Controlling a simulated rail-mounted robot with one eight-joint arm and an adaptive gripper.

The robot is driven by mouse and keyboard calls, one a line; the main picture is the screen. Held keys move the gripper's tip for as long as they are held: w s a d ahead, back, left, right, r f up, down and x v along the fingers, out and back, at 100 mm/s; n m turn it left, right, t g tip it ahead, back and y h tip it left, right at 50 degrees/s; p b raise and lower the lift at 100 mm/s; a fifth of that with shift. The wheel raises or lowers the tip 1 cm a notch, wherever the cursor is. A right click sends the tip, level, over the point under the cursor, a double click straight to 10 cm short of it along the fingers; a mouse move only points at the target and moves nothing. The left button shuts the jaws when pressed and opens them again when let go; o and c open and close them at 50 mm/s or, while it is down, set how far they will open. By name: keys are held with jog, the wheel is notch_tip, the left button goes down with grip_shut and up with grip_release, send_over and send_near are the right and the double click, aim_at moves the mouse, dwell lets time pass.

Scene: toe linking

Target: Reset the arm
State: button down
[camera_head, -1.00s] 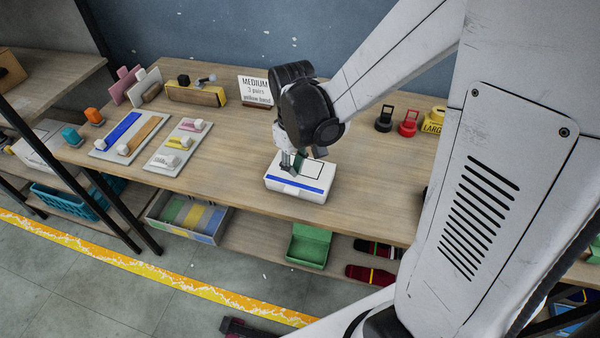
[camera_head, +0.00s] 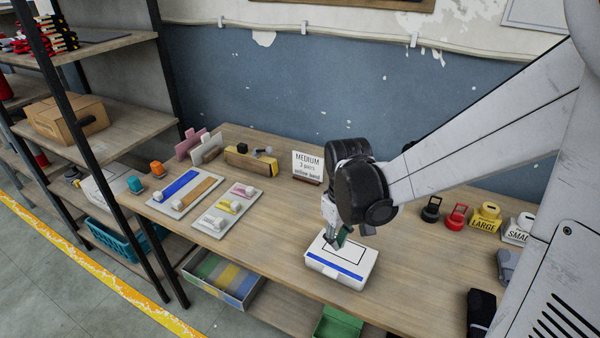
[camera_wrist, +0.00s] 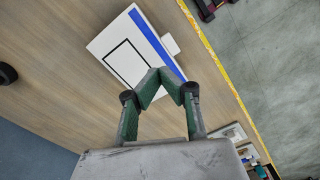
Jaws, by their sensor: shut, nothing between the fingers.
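My gripper (camera_head: 340,237) is above a white box with a blue stripe (camera_head: 345,269) on the wooden table. In the wrist view its green fingers (camera_wrist: 160,80) meet at the tips, with nothing between them. The white box also shows in the wrist view (camera_wrist: 121,62), beyond the fingertips, with a black rectangle outline on its top. I cannot tell whether the fingertips touch the box.
Boards with blue, tan, pink and yellow pieces (camera_head: 228,210) lie left of the box. A MEDIUM sign (camera_head: 308,166) stands behind. Black, red and yellow stamp-like items (camera_head: 456,216) stand right. A shelf rack (camera_head: 125,125) is at far left. Bare tabletop (camera_head: 420,270) lies right of the box.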

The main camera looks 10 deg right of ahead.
jog(key=s+r+m+t+b, duration=0.4)
jog(key=s+r+t, duration=0.3)
jog(key=s+r, duration=0.4)
dwell(0.5)
